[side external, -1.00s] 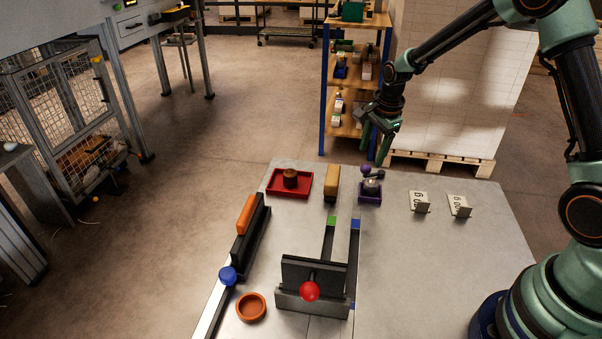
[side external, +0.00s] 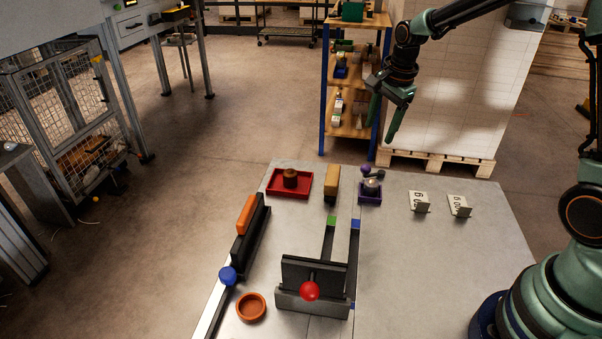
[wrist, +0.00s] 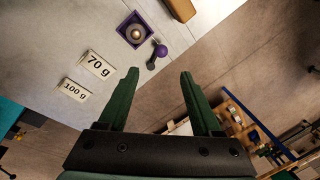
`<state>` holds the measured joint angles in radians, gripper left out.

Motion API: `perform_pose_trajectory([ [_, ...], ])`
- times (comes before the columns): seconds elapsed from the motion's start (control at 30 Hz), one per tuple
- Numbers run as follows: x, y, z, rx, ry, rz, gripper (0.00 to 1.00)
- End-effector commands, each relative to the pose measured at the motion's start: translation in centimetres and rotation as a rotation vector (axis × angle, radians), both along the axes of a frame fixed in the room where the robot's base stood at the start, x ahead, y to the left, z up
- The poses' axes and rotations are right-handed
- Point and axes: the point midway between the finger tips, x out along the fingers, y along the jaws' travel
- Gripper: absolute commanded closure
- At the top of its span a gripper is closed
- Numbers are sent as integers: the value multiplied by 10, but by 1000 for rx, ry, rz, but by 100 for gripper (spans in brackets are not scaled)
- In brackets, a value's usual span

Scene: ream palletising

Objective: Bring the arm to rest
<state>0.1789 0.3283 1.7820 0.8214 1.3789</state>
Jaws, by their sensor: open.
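My gripper (side external: 382,119) is open and empty in the side view, raised above the far edge of the grey table (side external: 430,270), in front of the white stack. Its two green fingers also show spread apart in the wrist view (wrist: 158,85), with nothing between them. In the wrist view the table's edge runs diagonally behind the fingers, with floor on the other side. My gripper touches nothing.
On the table stand a red tray (side external: 272,191), a tan block (side external: 331,183), a purple holder (side external: 370,196), two number cards (side external: 419,202), a black fixture with a red ball (side external: 309,291), and a clay-coloured bowl (side external: 251,306). The table's right part is clear.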

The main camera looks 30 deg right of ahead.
Motion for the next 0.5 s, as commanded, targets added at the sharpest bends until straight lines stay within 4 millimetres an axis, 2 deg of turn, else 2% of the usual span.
perform_pose_trajectory([
  [0.03, -6, 6, 13, -16, -16, 68, 34],
  [0.2, -38, 27, 51, -94, -64, 371, 34],
  [0.3, -60, 39, 69, -148, -90, 557, 34],
  [0.5, -105, 59, 91, -272, -139, 922, 34],
])
